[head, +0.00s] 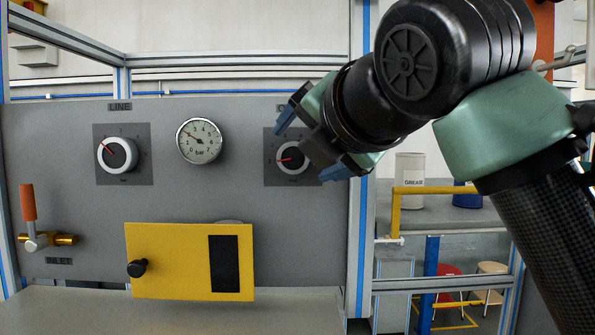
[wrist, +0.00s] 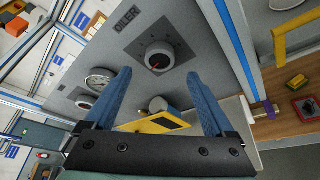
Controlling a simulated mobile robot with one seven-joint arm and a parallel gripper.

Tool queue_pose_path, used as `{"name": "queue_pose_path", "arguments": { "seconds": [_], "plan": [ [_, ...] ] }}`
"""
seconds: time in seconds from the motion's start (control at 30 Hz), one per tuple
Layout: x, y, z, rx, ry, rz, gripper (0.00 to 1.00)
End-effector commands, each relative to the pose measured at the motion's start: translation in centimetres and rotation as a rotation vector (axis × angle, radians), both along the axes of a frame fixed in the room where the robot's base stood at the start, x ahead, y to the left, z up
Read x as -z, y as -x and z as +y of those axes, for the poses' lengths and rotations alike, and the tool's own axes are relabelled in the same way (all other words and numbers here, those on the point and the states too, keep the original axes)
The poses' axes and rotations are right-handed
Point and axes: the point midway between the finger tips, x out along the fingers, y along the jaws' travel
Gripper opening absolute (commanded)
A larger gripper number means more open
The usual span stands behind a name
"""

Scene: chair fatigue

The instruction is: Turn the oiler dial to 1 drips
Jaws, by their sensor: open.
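The oiler dial (head: 289,157) is a white-rimmed round knob with a dark face and red pointer, on a dark square plate on the grey panel. In the head view its pointer points left and slightly down; the scale numbers are too small to read. My gripper (head: 309,147) is open in front of the plate, covering its upper right part and most of the OILER label. In the wrist view the dial (wrist: 159,57) lies ahead, beyond the gap between the blue fingers of my gripper (wrist: 158,73). The gripper appears empty; whether it touches the dial cannot be told.
A LINE dial (head: 117,154) and a pressure gauge (head: 199,141) sit left on the panel. Below are a yellow cover (head: 180,262) with a black knob and an orange-handled inlet valve (head: 28,203). A blue-striped frame post (head: 357,230) borders the panel's right side.

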Motion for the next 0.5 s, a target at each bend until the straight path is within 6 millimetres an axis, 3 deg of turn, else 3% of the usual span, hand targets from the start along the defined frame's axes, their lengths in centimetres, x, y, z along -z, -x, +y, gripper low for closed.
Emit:
{"name": "queue_pose_path", "arguments": {
  "seconds": [0.2,0.5],
  "plan": [
    [-0.9,4.3,-1.2,0.001,0.002,-0.004,0.89],
    [-1.9,6.8,-2.0,0.000,0.001,0.001,0.89]
  ]
}}
